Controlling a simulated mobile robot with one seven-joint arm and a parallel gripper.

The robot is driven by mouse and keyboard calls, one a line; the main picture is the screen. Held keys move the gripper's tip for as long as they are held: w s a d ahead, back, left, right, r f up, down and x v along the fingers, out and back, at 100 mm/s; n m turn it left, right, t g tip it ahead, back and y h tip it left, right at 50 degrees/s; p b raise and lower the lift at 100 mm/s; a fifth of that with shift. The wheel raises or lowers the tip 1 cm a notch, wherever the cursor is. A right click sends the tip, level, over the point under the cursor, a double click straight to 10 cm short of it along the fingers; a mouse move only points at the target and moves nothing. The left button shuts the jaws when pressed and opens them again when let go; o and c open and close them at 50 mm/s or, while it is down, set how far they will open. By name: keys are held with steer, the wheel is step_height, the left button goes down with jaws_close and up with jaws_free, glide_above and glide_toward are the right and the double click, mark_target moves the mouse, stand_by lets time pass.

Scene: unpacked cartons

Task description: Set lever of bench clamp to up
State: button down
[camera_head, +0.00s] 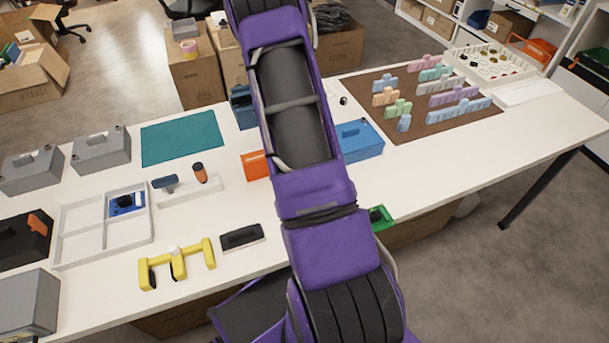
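No part is surely the bench clamp. A yellow three-pronged piece (177,262) with a pale knob at its middle lies near the table's front edge and looks somewhat like a clamp. A black block (22,243) with an orange lever-like part (40,223) stands at the left; whether that part is up or down I cannot tell. My purple arm crosses the middle of the view from bottom to top and hides part of the table. My gripper is not in view.
The white table (480,150) holds grey boxes (100,149), a white divided tray (85,245), a teal mat (180,138), a blue box (360,143) and a brown board (425,123) with several coloured pieces. Cartons (195,80) stand behind. Clear tabletop shows at right.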

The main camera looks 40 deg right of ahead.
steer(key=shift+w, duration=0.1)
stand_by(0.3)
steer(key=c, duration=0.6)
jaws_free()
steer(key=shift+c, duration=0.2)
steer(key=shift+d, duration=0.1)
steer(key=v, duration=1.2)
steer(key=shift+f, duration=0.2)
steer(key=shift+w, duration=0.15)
